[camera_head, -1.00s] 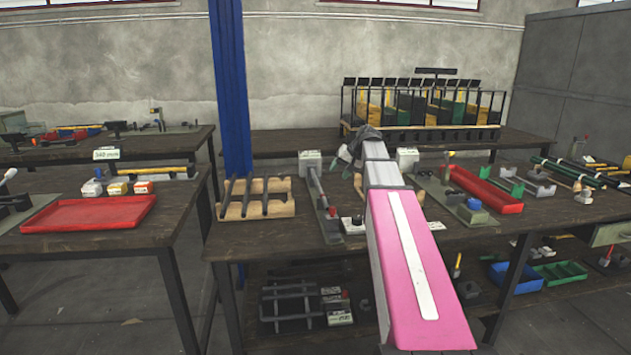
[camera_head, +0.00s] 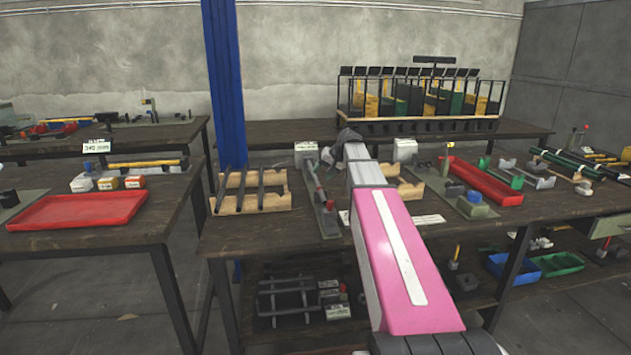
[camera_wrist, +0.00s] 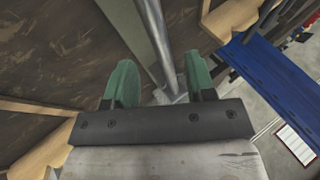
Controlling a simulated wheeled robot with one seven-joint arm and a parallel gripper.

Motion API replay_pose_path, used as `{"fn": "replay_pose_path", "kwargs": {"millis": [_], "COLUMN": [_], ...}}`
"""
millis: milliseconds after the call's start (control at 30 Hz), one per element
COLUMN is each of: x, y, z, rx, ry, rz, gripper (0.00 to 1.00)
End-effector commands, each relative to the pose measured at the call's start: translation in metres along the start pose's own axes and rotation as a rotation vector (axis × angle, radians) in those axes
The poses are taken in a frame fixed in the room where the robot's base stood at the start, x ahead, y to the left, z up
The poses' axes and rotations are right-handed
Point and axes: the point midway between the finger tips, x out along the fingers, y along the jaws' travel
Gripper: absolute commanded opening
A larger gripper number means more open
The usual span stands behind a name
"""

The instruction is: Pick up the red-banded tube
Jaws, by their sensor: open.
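My gripper (camera_wrist: 161,88) shows in the wrist view with its two green fingers apart, one on each side. A grey metal rod (camera_wrist: 154,38) runs down the picture between them and shows no red band there. I cannot tell how deep it lies between the fingers. In the head view my gripper (camera_head: 330,157) is at the far end of my pink and grey arm, mostly hidden. A grey bar with a reddish part (camera_head: 316,182) lies just left of it on a press plate on the middle bench. I cannot make out a clearly red-banded tube.
A wooden rack (camera_head: 240,203) with dark rods stands left of the press, near a blue column (camera_head: 222,90). A second wooden rack (camera_head: 408,190) is partly behind my arm. A red tray (camera_head: 487,182) lies further right. White boxes (camera_head: 305,151) stand at the bench's back.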

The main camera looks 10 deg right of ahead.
Motion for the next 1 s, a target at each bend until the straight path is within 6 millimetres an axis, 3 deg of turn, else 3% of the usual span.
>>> {"fn": "replay_pose_path", "kwargs": {"millis": [200,433,467,600,1000], "x": [0.029,0.031,0.031,0.031,0.027], "y": [-0.002,-0.002,-0.002,-0.002,-0.004], "z": [-0.002,-0.001,-0.001,-0.001,-0.003], "rx": [0.0,0.0,0.0,0.0,0.002], "ry": [-0.001,-0.001,-0.001,-0.001,0.001], "rz": [0.0,0.0,0.0,0.0,-0.001], "gripper": [0.5,0.5,0.47,0.01,0.0]}}
